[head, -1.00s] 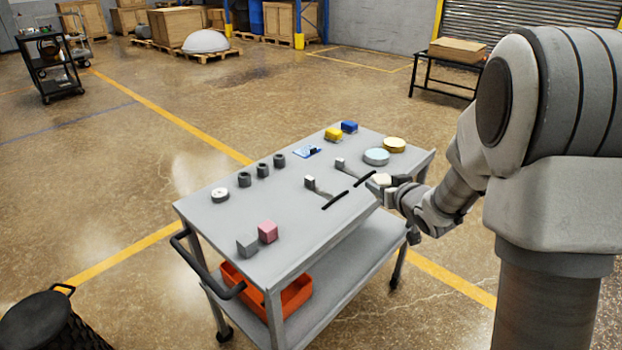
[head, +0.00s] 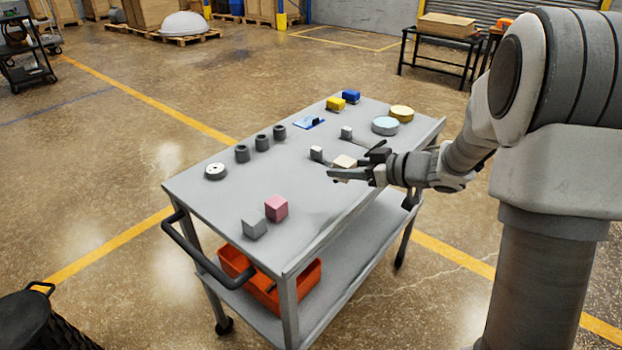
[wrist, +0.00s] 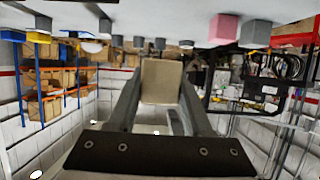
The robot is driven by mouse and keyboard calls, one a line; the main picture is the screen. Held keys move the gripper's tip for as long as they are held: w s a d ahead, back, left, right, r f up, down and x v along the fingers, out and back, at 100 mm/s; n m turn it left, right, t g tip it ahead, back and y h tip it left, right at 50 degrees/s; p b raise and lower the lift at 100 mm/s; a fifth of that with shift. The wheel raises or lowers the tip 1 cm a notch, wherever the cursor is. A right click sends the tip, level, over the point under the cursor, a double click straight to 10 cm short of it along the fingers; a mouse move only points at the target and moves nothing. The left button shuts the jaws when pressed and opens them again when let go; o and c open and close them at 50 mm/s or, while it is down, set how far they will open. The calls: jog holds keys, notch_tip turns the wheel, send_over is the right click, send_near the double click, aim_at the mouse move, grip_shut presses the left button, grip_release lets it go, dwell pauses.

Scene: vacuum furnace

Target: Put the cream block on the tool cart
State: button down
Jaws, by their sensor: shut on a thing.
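The cream block (head: 344,161) is between the fingers of my gripper (head: 353,162), which is shut on it. In the wrist view the block (wrist: 161,80) fills the space between the two fingertips (wrist: 160,88). The block is over the right long side of the grey tool cart's top (head: 300,235). It appears held above the surface, but the size of the gap is hard to tell. The near finger hides part of the block in the head view.
Small grey pieces (head: 316,153) sit just behind the block. Blue and cream discs, yellow and blue blocks, dark cylinders, a white ring, and pink (head: 276,208) and grey cubes also occupy the top. The near middle is clear. An orange bin (head: 270,285) is on the lower shelf.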

jog(key=b, duration=0.3)
send_over(307, 202)
notch_tip(307, 202, down, 5)
jog(key=shift+f, duration=0.2)
jog(key=shift+f+b, duration=0.75)
jog(key=shift+f, duration=1.2)
jog(key=shift+f, duration=0.1)
jog(key=shift+c, duration=1.6)
grip_release()
